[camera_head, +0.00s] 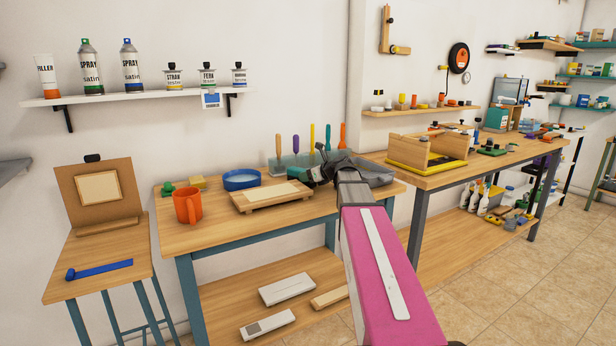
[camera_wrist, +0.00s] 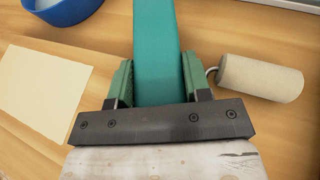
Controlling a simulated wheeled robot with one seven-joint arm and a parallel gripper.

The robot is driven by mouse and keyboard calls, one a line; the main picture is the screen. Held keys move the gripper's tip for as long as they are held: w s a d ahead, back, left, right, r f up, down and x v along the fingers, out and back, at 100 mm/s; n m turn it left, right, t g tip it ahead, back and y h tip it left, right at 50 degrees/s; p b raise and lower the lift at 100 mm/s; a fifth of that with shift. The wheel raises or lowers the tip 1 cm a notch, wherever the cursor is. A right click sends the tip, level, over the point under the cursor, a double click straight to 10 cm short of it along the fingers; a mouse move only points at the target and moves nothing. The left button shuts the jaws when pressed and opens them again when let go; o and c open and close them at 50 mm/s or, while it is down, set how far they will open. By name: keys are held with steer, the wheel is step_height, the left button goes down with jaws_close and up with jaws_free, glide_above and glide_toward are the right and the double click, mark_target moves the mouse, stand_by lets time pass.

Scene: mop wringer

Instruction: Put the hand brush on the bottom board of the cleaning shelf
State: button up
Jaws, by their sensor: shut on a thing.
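My gripper (camera_wrist: 157,80) is shut on a long, flat teal thing (camera_wrist: 156,40), which runs up out of the wrist view between its two green fingers. No bristles show on it, so I cannot tell whether it is the hand brush. In the head view my gripper (camera_head: 320,174) is over the back right of the near wooden table, and its hold is too small to make out. I cannot surely pick out the cleaning shelf. Teal wall shelves (camera_head: 586,78) with goods hang at the far right.
The near table (camera_head: 290,221) carries an orange mug (camera_head: 188,206), a blue bowl (camera_head: 241,179) and a wooden board (camera_head: 270,200). A pale roller (camera_wrist: 258,79) lies right of my gripper. Spray bottles (camera_head: 484,200) stand under the right workbench (camera_head: 480,164). Tiled floor (camera_head: 530,275) is open at right.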

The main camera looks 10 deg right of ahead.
mark_target(302, 170)
steer(key=o, duration=0.7)
steer(key=shift+r, duration=0.15)
steer(key=v, duration=1.1)
steer(key=shift+s+d, duration=0.1)
steer(key=shift+o, duration=0.8)
steer(key=shift+s+d, duration=0.15)
steer(key=shift+o, duration=0.9)
steer(key=shift+r, duration=0.2)
steer(key=w+a+r+g+h, duration=0.3)
steer(key=w+a+r, duration=0.1)
steer(key=w+r, duration=0.1)
steer(key=shift+s+f+x, duration=0.1)
steer(key=shift+s+x, duration=0.05)
steer(key=shift+x, duration=1.65)
steer(key=shift+s+f+x, duration=0.1)
steer(key=shift+x, duration=1.65)
steer(key=shift+s+f+x, duration=0.15)
steer(key=shift+x, duration=1.65)
